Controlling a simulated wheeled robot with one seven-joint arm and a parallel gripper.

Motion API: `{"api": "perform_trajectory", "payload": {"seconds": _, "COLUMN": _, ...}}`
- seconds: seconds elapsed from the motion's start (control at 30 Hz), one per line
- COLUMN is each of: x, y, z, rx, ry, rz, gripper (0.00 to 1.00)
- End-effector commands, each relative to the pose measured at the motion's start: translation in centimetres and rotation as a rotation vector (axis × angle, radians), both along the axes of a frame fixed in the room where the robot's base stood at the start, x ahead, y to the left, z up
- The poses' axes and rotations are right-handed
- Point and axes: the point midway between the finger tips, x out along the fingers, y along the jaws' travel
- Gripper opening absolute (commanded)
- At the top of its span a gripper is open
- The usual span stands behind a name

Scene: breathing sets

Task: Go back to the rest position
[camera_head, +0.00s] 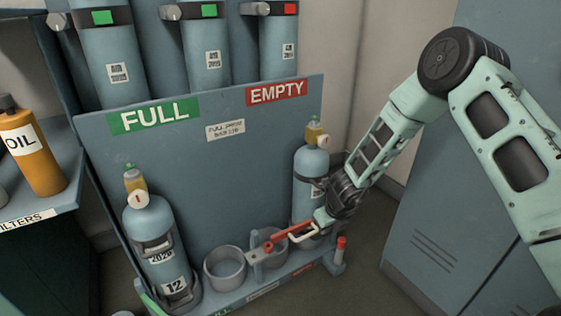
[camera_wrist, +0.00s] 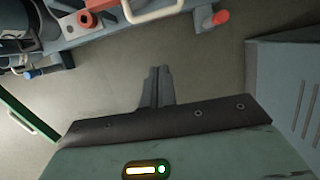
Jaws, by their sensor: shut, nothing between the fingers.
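My gripper (camera_wrist: 157,72) is shut with nothing between its fingers, which point over bare floor in the wrist view. In the head view the arm reaches in from the right and my gripper (camera_head: 322,215) is near the right end of the rack, just by a red lever (camera_head: 266,246) with a pale handle (camera_head: 303,233). I cannot tell whether they touch there; in the wrist view the handle (camera_wrist: 150,9) is apart from the fingers.
The rack panel (camera_head: 215,165) has FULL and EMPTY signs. One cylinder (camera_head: 150,228) stands at left and another (camera_head: 311,165) at right, partly behind my wrist. Empty ring holders (camera_head: 225,268) lie between them. A red-topped post (camera_head: 340,246) and a locker (camera_head: 430,215) are at right.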

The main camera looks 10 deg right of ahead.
Motion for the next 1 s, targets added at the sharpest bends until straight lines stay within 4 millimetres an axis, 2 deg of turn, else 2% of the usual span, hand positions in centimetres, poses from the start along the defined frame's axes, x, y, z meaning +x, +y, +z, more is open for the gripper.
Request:
{"api": "perform_trajectory", "payload": {"seconds": 0.07, "x": 0.1, "y": 0.8, "z": 0.9, "rx": 0.000, "ry": -0.015, "rz": 0.055, "gripper": 0.00}}
{"api": "perform_trajectory", "payload": {"seconds": 0.13, "x": 0.0, "y": 2.4, "z": 2.7, "rx": -0.004, "ry": -0.045, "rz": 0.172, "gripper": 0.00}}
{"api": "perform_trajectory", "payload": {"seconds": 0.27, "x": -1.4, "y": 7.4, "z": 8.1, "rx": -0.026, "ry": -0.140, "rz": 0.572, "gripper": 0.00}}
{"api": "perform_trajectory", "payload": {"seconds": 0.37, "x": -4.4, "y": 11.5, "z": 12.8, "rx": -0.062, "ry": -0.224, "rz": 0.965, "gripper": 0.00}}
{"api": "perform_trajectory", "payload": {"seconds": 0.4, "x": -6.0, "y": 12.9, "z": 14.4, "rx": -0.079, "ry": -0.255, "rz": 1.121, "gripper": 0.00}}
{"api": "perform_trajectory", "payload": {"seconds": 0.47, "x": -8.6, "y": 14.8, "z": 16.8, "rx": -0.109, "ry": -0.300, "rz": 1.355, "gripper": 0.00}}
{"api": "perform_trajectory", "payload": {"seconds": 0.5, "x": -10.5, "y": 15.7, "z": 18.2, "rx": -0.130, "ry": -0.327, "rz": 1.510, "gripper": 0.00}}
{"api": "perform_trajectory", "payload": {"seconds": 0.57, "x": -13.5, "y": 16.8, "z": 20.1, "rx": -0.165, "ry": -0.364, "rz": 1.742, "gripper": 0.00}}
{"api": "perform_trajectory", "payload": {"seconds": 0.67, "x": -18.8, "y": 17.6, "z": 22.8, "rx": -0.231, "ry": -0.412, "rz": 2.125, "gripper": 0.00}}
{"api": "perform_trajectory", "payload": {"seconds": 0.7, "x": -20.8, "y": 17.5, "z": 23.6, "rx": -0.257, "ry": -0.424, "rz": 2.271, "gripper": 0.00}}
{"api": "perform_trajectory", "payload": {"seconds": 0.8, "x": -25.2, "y": 16.7, "z": 25.2, "rx": -0.319, "ry": -0.439, "rz": 2.597, "gripper": 0.00}}
{"api": "perform_trajectory", "payload": {"seconds": 1.0, "x": -31.1, "y": 13.8, "z": 26.9, "rx": -0.415, "ry": -0.410, "rz": 3.085, "gripper": 0.00}}
